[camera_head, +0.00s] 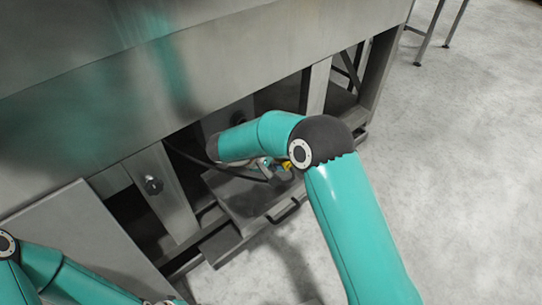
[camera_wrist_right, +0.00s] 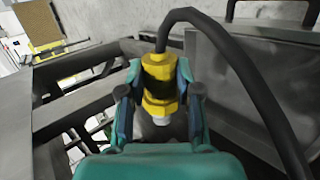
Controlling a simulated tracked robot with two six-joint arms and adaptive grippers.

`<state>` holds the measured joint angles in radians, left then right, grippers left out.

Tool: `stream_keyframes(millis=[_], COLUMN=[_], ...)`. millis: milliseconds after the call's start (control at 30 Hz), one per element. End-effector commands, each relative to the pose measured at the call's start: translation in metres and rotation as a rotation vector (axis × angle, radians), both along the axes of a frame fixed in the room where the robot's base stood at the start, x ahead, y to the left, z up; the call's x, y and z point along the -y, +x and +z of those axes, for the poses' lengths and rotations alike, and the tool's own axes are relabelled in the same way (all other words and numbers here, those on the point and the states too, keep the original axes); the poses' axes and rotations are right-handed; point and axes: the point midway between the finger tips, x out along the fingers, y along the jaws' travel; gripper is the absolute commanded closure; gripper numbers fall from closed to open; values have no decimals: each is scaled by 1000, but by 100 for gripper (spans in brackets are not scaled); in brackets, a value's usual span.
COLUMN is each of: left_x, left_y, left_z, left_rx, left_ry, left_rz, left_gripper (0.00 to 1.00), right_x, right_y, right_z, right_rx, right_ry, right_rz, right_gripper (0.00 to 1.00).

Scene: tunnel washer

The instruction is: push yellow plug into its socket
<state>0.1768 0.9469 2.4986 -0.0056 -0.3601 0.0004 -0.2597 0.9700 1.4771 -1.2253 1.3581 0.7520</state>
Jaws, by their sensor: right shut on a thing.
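The yellow plug (camera_wrist_right: 159,88) has a dark middle band and a pale end, and a thick black cable (camera_wrist_right: 235,62) leaves its far end and arcs to the right. My right gripper (camera_wrist_right: 160,100) is shut on it, one finger on each side. In the head view the right gripper (camera_head: 272,168) is low by the machine's open base, mostly hidden by my arm, with a bit of yellow plug (camera_head: 286,166) showing beside it. I cannot make out the socket in either view. My left arm shows at the lower left of the head view, but its gripper does not show.
The big grey washer (camera_head: 220,70) overhangs the work area. Below it are frame posts (camera_head: 163,190), a grey box (camera_head: 245,195) with a handle, and a leaning panel (camera_head: 75,235). Pale floor (camera_head: 460,170) is clear to the right.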

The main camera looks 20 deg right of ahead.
Motion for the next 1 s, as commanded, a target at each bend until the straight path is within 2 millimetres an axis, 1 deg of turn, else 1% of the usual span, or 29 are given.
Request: stream_keyframes(millis=[33, 100, 200, 400, 1000], left_x=[0, 0, 0, 0, 0], left_y=[0, 0, 0, 0, 0], left_z=[-3, -4, -5, -4, -2], left_rx=[0, 0, 0, 0, 0], left_ry=[0, 0, 0, 0, 0], left_rz=[0, 0, 0, 0, 0], left_gripper=[60, 60, 60, 60, 60], right_x=[-6, -12, -18, -21, -31], right_y=[10, 20, 30, 37, 63], right_z=[-1, 2, 7, 9, 8], right_rx=[14, 29, 44, 50, 48], right_ry=[-65, -131, -186, -207, -203], right_rz=[23, 51, 78, 90, 90], right_gripper=[100, 100, 100, 100, 100])
